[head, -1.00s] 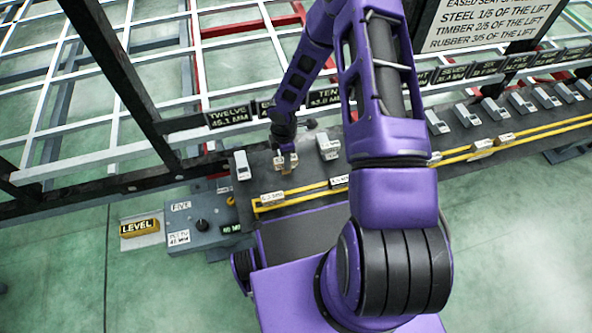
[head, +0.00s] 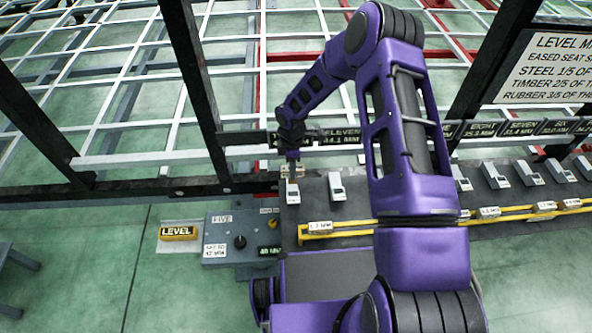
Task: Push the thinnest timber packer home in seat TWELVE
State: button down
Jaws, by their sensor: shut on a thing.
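My gripper (head: 292,167) is shut on a small pale tan packer (head: 292,172), mostly hidden by the fingers. It is just behind the leftmost white seat block (head: 291,193) on the dark bench. I cannot tell whether the packer touches the seat or how deep it sits. The dark name plate above this seat is hidden by my wrist, so TWELVE is not readable now. The ELEVEN plate (head: 340,135) shows just right of it, above the second white block (head: 337,187). The packer's size marking is not readable.
A yellow rail (head: 350,228) along the bench front carries labelled pieces, one at its left end (head: 320,226). A grey control box (head: 240,238) with a knob and a yellow LEVEL block (head: 178,233) stand left. Dark chassis beams (head: 195,80) rise close to my wrist.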

aim_at(293, 182)
jog(key=shift+f+b, duration=0.15)
jog(key=shift+b, duration=0.15)
jog(key=shift+f+b, duration=2.2)
jog(key=shift+f, duration=0.55)
jog(key=shift+b, duration=0.35)
jog(key=shift+f+b, duration=0.3)
jog(key=shift+f, duration=2.45)
jog(key=shift+c, duration=2.3)
grip_release()
jog(key=shift+r, duration=0.15)
